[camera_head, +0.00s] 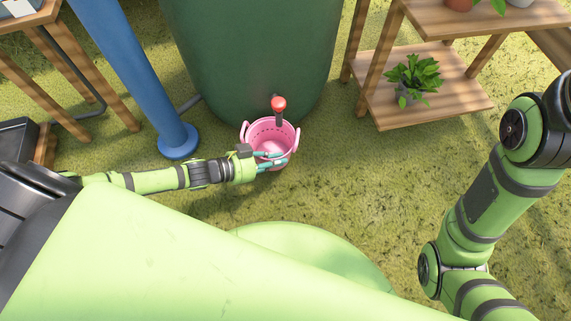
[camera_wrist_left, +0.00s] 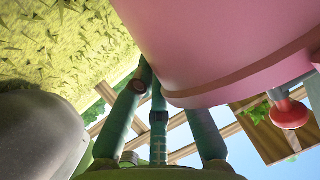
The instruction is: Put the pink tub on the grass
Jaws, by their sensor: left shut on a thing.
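The pink tub (camera_head: 284,138) is at the foot of the dark green barrel, just below the red-handled tap (camera_head: 279,104). It looks upright and empty, with its open top facing up. My left gripper (camera_head: 272,161) is shut on its near side. In the left wrist view the tub's pink wall (camera_wrist_left: 225,45) fills the upper right, close to the fingers (camera_wrist_left: 160,115). The grass (camera_head: 330,195) lies around and in front of the tub. Whether the tub's base touches it is hidden. My right gripper is outside the view.
The large green barrel (camera_head: 250,45) stands directly behind the tub. A blue post (camera_head: 135,75) with a round base is to the left. A wooden shelf (camera_head: 440,105) with a potted plant (camera_head: 415,78) stands at the right. The grass between the tub and the shelf is clear.

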